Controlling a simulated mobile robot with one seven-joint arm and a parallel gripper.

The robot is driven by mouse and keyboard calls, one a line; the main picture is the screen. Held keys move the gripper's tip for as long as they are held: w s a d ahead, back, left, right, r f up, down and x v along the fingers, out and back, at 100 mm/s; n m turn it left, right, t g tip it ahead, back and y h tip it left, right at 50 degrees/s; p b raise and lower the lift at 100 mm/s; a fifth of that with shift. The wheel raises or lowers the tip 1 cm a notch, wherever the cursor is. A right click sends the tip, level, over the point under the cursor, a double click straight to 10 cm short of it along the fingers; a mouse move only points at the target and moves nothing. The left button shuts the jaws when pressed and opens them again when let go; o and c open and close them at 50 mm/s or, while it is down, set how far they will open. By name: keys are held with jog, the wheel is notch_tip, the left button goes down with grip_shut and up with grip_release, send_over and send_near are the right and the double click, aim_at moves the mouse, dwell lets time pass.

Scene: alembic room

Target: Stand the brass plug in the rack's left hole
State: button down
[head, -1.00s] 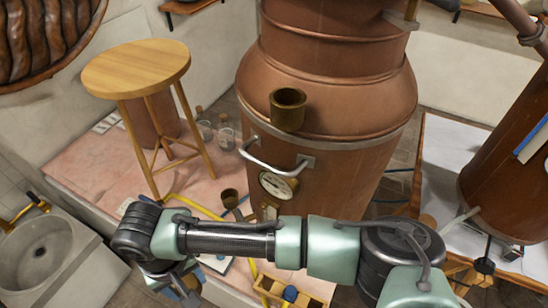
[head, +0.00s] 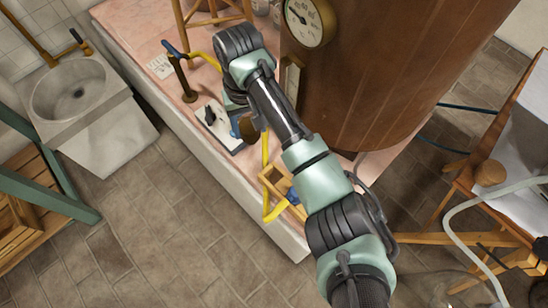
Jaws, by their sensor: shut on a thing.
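My gripper (head: 240,122) points down at the far end of my arm, over the pink ledge, mostly hidden by my own wrist. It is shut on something. A dark brown-brass piece (head: 250,126) shows just at its right side and looks like the brass plug, though its shape is largely covered. A small wooden rack (head: 270,176) sits nearer the ledge's front edge, below and right of the gripper in the picture. My forearm covers part of it, and its holes cannot be told apart. A blue piece (head: 292,196) shows at the rack.
A white board (head: 212,128) with a black knob lies left of the gripper. A brown post (head: 183,78) with a blue handle stands behind it. The large copper vessel (head: 385,75) rises at the right. A yellow pipe (head: 268,212) runs by the rack. Open floor lies in front.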

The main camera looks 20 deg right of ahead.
jog(key=s+d+f+b, duration=0.2)
jog(key=f+b, duration=0.2)
jog(key=f, duration=0.3)
jog(key=s+d+f+b, duration=0.1)
jog(key=s+f+b, duration=0.1)
jog(key=f+b, duration=0.2)
notch_tip(320, 180, down, 3)
jog(key=shift+s+d+f+m+b, duration=0.2)
jog(key=shift+d+m+b, duration=0.1)
jog(key=shift+d+b, duration=0.1)
jog(key=shift+s+r+p, duration=0.1)
jog(key=shift+p, duration=0.5)
jog(key=shift+f+b, duration=0.55)
jog(key=shift+f, duration=1.2)
dwell(2.0)
jog(key=shift+f+p, duration=0.35)
jog(key=shift+f, duration=0.1)
dwell(1.5)
